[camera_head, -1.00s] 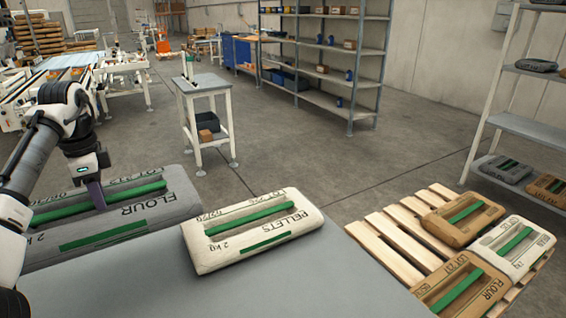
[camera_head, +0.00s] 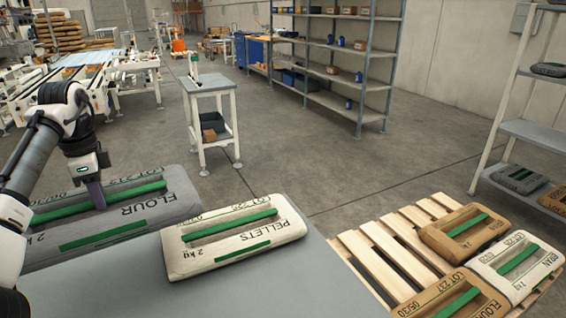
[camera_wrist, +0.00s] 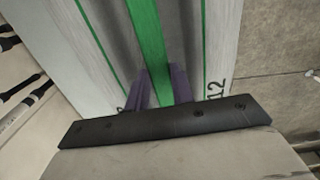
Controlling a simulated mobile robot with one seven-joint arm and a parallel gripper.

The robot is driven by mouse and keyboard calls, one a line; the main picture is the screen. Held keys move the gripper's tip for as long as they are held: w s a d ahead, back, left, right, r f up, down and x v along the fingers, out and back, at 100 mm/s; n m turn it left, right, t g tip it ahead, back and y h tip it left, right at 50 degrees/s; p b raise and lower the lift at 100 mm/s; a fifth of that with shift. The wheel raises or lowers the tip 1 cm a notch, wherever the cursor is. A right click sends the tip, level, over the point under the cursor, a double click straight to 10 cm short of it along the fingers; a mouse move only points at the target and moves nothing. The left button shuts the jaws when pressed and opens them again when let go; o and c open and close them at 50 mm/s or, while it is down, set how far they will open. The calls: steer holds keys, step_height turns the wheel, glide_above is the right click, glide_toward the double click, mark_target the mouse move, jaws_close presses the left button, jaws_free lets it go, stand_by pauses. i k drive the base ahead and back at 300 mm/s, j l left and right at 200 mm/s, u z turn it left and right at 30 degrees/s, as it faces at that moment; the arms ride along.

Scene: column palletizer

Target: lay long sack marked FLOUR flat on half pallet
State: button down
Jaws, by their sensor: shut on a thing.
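The long grey sack marked FLOUR (camera_head: 150,208) is at the left in the head view, with a green strap along its top. My gripper (camera_head: 97,203) is shut on that strap. In the wrist view my purple fingers (camera_wrist: 160,88) stand on either side of the green strap (camera_wrist: 148,35). The sack lies level; its clearance from what is below cannot be told. The wooden half pallet (camera_head: 372,252) is at the lower right, apart from the sack. Its left slats are bare.
A white PELLETS sack (camera_head: 238,240) lies on the grey table (camera_head: 290,285) between my gripper and the pallet. On the pallet's right side are a brown sack (camera_head: 440,243), a white BRAN sack (camera_head: 537,275) and a brown FLOUR sack (camera_head: 485,298). Shelving (camera_head: 505,128) stands behind them.

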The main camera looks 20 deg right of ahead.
mark_target(396, 275)
steer(key=l+u, duration=0.15)
steer(key=l, duration=0.3)
steer(key=l+u, duration=0.15)
steer(key=l, duration=0.35)
steer(key=k+l+u, duration=0.1)
steer(key=l, duration=0.35)
steer(key=l+u, duration=0.15)
steer(key=l, duration=0.3)
steer(key=k+l+u, duration=0.15)
steer(key=l, duration=0.3)
steer(key=k+l+u, duration=0.15)
steer(key=l, duration=0.3)
steer(key=l+u, duration=0.1)
steer(key=l, duration=0.3)
steer(key=k+l+u, duration=0.15)
steer(key=l, duration=0.25)
steer(key=k+l+u, duration=0.1)
steer(key=l, duration=0.3)
steer(key=k+l+u, duration=0.1)
steer(key=l, duration=0.3)
